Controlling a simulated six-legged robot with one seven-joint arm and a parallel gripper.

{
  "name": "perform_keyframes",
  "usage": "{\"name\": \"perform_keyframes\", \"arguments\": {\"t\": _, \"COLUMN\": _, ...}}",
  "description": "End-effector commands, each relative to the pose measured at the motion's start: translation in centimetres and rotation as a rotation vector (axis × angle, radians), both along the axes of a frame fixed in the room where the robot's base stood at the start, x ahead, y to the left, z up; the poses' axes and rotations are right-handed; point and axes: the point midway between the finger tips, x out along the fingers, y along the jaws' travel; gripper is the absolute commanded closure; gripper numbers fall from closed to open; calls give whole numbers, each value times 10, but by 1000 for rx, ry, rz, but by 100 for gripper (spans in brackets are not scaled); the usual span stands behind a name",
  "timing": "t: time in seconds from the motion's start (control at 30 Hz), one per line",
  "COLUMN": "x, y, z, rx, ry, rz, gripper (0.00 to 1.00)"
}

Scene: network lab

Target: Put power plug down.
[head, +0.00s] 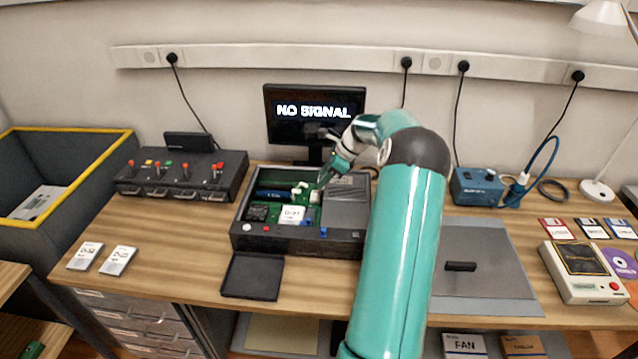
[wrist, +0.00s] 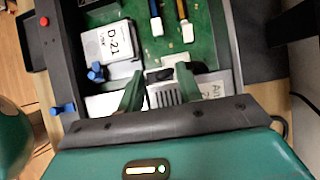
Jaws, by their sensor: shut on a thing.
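My gripper (head: 322,181) reaches into the open grey computer case (head: 258,243) on the bench. In the wrist view my gripper (wrist: 160,73) has its two green fingers on either side of a small dark piece, which looks like the power plug (wrist: 158,75). It is low over the green board (wrist: 215,45), beside a white-and-grey unit with a slotted face. Whether the plug touches anything below cannot be told. In the head view the plug is too small to make out at the fingertips.
A drive marked D-21 (wrist: 108,43) lies in the case, with blue latches nearby. A monitor (head: 313,112) stands behind the case. A black tray (head: 252,277) lies in front and a grey mat (head: 490,285) to the right.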

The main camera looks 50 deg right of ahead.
Motion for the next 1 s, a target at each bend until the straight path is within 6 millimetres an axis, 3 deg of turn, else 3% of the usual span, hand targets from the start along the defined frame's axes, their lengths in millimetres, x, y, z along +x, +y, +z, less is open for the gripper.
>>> {"name": "perform_keyframes", "arguments": {"t": 0.1, "x": -24, "y": 5, "z": 30, "rx": -4, "ry": -1, "rz": -2, "gripper": 97}}
{"name": "perform_keyframes", "arguments": {"t": 0.4, "x": -89, "y": 20, "z": 55, "rx": 0, "ry": 0, "rz": -2, "gripper": 97}}
{"name": "perform_keyframes", "arguments": {"t": 0.67, "x": -108, "y": 27, "z": 67, "rx": -1, "ry": 11, "rz": -37, "gripper": 97}}
{"name": "perform_keyframes", "arguments": {"t": 1.0, "x": -128, "y": 31, "z": 107, "rx": -3, "ry": 15, "rz": -315, "gripper": 97}}
